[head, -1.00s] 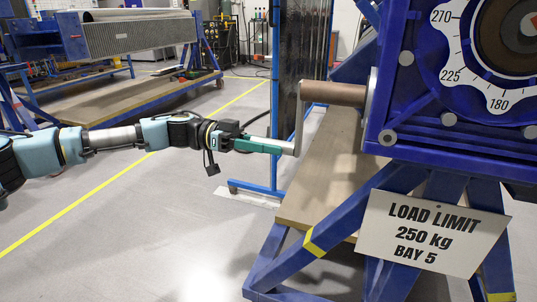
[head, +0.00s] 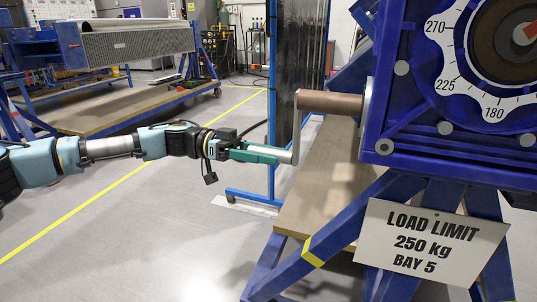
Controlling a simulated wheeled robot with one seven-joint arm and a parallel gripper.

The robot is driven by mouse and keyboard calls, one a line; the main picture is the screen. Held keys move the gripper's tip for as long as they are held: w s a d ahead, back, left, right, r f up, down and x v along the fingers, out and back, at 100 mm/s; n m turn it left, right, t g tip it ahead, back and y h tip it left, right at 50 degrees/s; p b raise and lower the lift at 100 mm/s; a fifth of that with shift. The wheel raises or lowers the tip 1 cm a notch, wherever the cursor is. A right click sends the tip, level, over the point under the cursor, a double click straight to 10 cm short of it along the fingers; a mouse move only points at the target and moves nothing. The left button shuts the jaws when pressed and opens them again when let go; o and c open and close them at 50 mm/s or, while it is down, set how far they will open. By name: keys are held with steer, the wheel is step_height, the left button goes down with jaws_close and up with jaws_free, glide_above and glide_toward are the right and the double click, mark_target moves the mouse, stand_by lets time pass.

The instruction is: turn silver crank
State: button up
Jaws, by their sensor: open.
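The silver crank (head: 297,128) hangs down from the outer end of a brown shaft (head: 331,103) on the left side of the blue jig (head: 375,148). Its lower end is at the tips of my gripper (head: 281,155). My gripper has green fingers and reaches in from the left, level. The fingers are open, with the lower end of the crank at or between their tips; I cannot tell whether they touch it. A white dial (head: 458,72) with degree numbers and a red mark shows on the jig's face.
A white load limit sign (head: 432,241) hangs on the jig's blue legs. A wooden board (head: 325,190) lies low behind the crank. A blue frame with a dark curtain (head: 300,52) stands behind. Grey floor (head: 150,240) is clear below my arm.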

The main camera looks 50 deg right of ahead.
steer(key=v, duration=1)
steer(key=shift+w, duration=0.4)
steer(key=shift+a, duration=0.1)
